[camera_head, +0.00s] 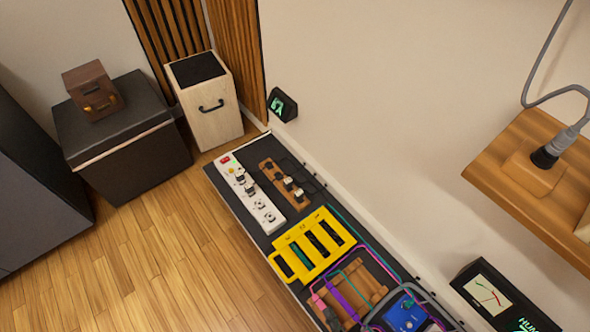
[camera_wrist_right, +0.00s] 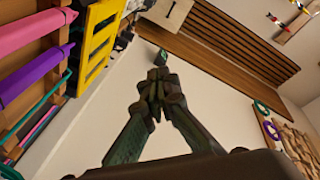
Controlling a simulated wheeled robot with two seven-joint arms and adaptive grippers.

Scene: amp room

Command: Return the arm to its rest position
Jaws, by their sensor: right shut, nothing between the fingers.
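My right gripper (camera_wrist_right: 158,76) shows in the right wrist view, at the middle of the picture. Its two dark green fingers come together at the tips, shut and empty. Pale wall lies behind the fingers, and they touch nothing that I can see. In the head view I can make out neither gripper nor arm. My left gripper shows in no view.
A long dark bench (camera_head: 230,205) along the wall bears a white switch strip (camera_head: 249,195), a yellow slotted frame (camera_head: 302,268) and a blue device (camera_head: 406,313). A wooden shelf (camera_head: 500,160) juts out at right. A dark cabinet (camera_head: 130,160) stands at left; wooden floor (camera_head: 150,260) is clear.

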